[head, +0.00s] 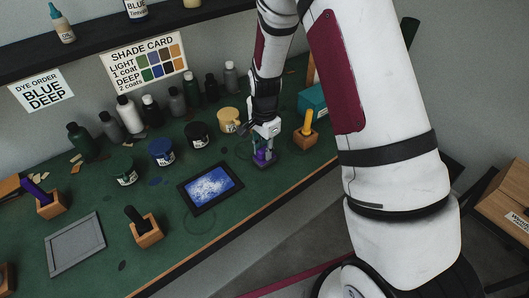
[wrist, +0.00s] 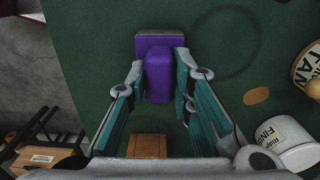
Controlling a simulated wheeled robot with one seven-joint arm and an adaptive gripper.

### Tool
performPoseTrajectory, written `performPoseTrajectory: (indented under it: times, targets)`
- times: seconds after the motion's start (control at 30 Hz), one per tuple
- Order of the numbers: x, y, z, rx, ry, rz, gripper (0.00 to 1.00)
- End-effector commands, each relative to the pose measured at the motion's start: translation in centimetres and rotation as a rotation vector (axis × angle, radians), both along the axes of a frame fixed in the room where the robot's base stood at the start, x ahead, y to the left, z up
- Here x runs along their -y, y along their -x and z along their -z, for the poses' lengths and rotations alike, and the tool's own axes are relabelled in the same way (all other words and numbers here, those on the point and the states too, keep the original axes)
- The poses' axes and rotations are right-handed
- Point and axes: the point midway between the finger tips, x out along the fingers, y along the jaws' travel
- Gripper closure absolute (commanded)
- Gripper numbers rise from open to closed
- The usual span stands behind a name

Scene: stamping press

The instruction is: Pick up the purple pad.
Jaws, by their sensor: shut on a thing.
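The purple pad (head: 263,157) is at the right part of the green bench in the head view, below my gripper (head: 264,146). In the wrist view the purple pad (wrist: 159,78) has an upright rounded block on a wider flat purple base. My gripper (wrist: 160,78) has its teal-lined fingers on both sides of the block, shut on it. The pad is close over the green top; I cannot tell whether it touches it.
A framed blue-and-white screen (head: 211,187) lies left of the pad. A wooden block with a yellow handle (head: 307,123) stands to the right, and a tan jar (head: 229,119) behind left. Several bottles and jars line the back. The bench's front edge (head: 245,213) is near.

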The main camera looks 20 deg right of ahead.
Motion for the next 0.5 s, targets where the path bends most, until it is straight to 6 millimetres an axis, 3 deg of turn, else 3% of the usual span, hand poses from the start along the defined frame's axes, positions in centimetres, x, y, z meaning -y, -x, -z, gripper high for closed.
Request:
performPoseTrajectory:
  times: [0.27, 0.43, 0.5]
  targets:
    - [0.0, -0.1, -1.4, 0.002, 0.000, 0.000, 1.00]
    - [0.0, -0.2, -3.5, 0.005, 0.000, 0.000, 1.00]
    - [0.1, 1.3, -3.7, -0.001, -0.001, 0.001, 1.00]
